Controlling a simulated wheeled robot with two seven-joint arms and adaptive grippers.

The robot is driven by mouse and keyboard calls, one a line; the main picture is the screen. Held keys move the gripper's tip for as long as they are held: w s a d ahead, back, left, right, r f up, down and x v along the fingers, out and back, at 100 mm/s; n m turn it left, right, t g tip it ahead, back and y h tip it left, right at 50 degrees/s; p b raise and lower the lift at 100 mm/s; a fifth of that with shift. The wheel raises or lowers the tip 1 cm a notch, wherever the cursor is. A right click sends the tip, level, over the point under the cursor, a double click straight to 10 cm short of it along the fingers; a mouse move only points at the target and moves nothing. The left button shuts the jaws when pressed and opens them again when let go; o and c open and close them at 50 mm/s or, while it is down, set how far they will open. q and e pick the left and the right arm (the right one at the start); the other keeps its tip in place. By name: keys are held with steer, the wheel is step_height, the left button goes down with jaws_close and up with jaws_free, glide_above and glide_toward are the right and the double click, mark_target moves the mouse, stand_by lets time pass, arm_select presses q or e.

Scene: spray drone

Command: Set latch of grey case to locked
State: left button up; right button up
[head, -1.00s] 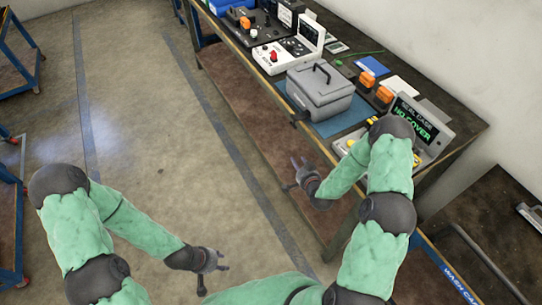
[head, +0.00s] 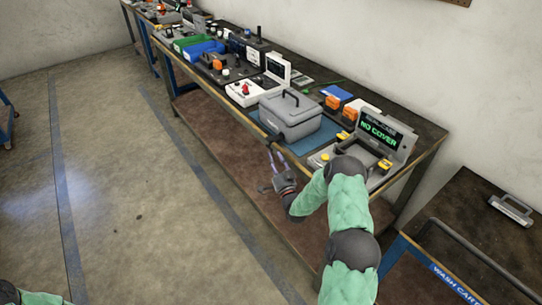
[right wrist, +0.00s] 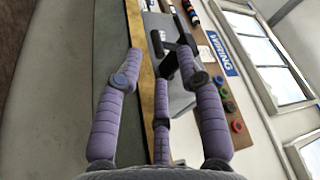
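The grey case (head: 292,120) sits closed on a blue mat (head: 322,141) on the workbench, its dark handle on the lid. A dark piece, which looks like its latch (head: 270,141), sticks out at its front left edge; its setting cannot be told. My right gripper (head: 276,160) is in front of the bench edge, just below that piece, its fingers apart and empty. In the right wrist view, the open fingers (right wrist: 160,70) point toward the bench edge, with a dark part (right wrist: 178,48) and grey surface beyond them, partly hidden by a finger. My left gripper is out of view.
The wash cart (head: 470,235) is at the right. Floor left of the bench is clear.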

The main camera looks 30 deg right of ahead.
steer(key=shift+b+x, duration=0.3)
steer(key=shift+x, duration=1.45)
